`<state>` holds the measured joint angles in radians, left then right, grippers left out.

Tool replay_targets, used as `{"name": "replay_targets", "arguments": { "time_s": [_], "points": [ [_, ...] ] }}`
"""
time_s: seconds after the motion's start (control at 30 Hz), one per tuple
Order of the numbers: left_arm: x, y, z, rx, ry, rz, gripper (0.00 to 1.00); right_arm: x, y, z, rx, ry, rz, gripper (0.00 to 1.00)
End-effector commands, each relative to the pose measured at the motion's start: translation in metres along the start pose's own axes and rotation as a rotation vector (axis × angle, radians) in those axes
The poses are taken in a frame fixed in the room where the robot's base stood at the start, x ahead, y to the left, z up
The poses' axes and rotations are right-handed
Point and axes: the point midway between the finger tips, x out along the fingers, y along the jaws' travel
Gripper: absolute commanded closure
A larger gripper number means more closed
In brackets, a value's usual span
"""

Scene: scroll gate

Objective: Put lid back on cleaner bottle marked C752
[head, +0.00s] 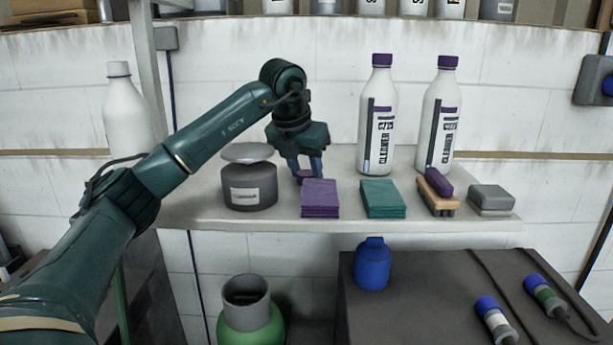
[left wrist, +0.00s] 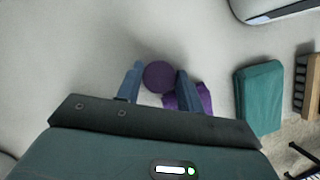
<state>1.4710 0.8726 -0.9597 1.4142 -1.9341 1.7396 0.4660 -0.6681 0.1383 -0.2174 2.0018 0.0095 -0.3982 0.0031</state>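A round purple lid (head: 305,177) lies on the shelf; it also shows in the left wrist view (left wrist: 158,77). My left gripper (head: 305,173) points down over it, its two blue fingers (left wrist: 160,82) apart on either side of the lid, with narrow gaps visible. Two white cleaner bottles, left (head: 378,125) and right (head: 440,125), stand upright at the back of the shelf, both with purple caps. A white bottle (head: 126,112) at the far left shows a white top with a dark ring and no purple cap. I cannot read C752 on any bottle. My right gripper is not in view.
On the shelf (head: 240,215) are a grey jar (head: 250,187), purple cloths (head: 319,199), green cloths (head: 383,199), brushes (head: 438,195) and a grey block (head: 490,200). A metal post (head: 148,60) stands beside the far-left bottle. Bare shelf lies behind the cloths.

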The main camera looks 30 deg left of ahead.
Motion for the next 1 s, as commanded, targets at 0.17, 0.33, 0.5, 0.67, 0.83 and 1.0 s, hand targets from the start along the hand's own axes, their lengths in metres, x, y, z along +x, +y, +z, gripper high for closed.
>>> {"name": "replay_targets", "arguments": {
  "time_s": [0.17,0.33,0.5,0.67,0.83,1.0],
  "points": [
    [0.000,0.000,0.000,0.000,0.000,0.000,0.78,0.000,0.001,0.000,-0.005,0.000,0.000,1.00],
    [0.000,0.000,0.000,0.000,0.000,0.000,0.85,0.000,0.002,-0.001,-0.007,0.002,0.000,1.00],
    [-0.003,0.000,0.001,0.000,-0.002,0.000,0.85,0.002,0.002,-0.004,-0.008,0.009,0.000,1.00],
    [-0.022,-0.001,0.010,-0.001,-0.005,-0.002,0.85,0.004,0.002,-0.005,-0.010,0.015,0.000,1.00],
    [-0.055,-0.001,0.024,-0.001,-0.005,-0.002,0.85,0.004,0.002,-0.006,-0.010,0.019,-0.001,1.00],
    [-0.081,-0.001,0.034,-0.001,-0.003,-0.001,0.85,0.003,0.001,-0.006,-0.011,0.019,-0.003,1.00]
  ]
}}
